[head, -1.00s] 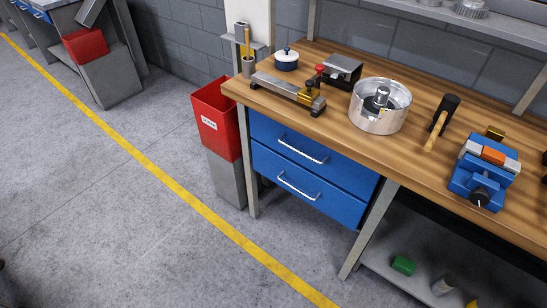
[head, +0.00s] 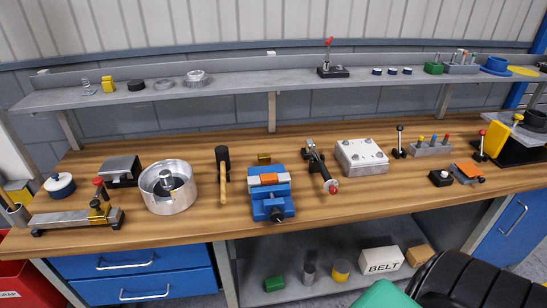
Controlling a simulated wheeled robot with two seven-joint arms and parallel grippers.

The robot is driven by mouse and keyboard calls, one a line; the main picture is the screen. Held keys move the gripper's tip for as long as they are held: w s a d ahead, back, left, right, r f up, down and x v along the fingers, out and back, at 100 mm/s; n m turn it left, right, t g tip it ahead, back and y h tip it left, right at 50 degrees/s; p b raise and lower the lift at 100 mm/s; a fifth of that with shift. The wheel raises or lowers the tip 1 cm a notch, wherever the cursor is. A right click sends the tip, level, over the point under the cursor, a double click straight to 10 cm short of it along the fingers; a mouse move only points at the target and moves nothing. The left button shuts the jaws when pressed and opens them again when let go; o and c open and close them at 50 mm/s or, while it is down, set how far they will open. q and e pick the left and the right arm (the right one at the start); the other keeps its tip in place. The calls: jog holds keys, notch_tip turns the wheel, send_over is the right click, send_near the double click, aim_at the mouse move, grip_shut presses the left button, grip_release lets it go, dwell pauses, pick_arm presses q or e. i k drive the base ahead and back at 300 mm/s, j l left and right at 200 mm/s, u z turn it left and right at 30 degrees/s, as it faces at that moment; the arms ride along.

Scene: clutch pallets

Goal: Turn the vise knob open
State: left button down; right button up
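The blue vise (head: 271,201) stands on the wooden workbench (head: 330,212), near its front edge and left of the picture's middle. Its black knob (head: 277,214) faces the front of the bench. An orange piece (head: 269,179) sits between the vise's light grey jaws, and I cannot tell how tightly it is held. Neither of my grippers is in view.
Bare wood lies in front of that tool. A black ribbed object (head: 480,285) is at the lower right.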

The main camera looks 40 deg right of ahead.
aim_at(276, 214)
jog(key=z, duration=1.15)
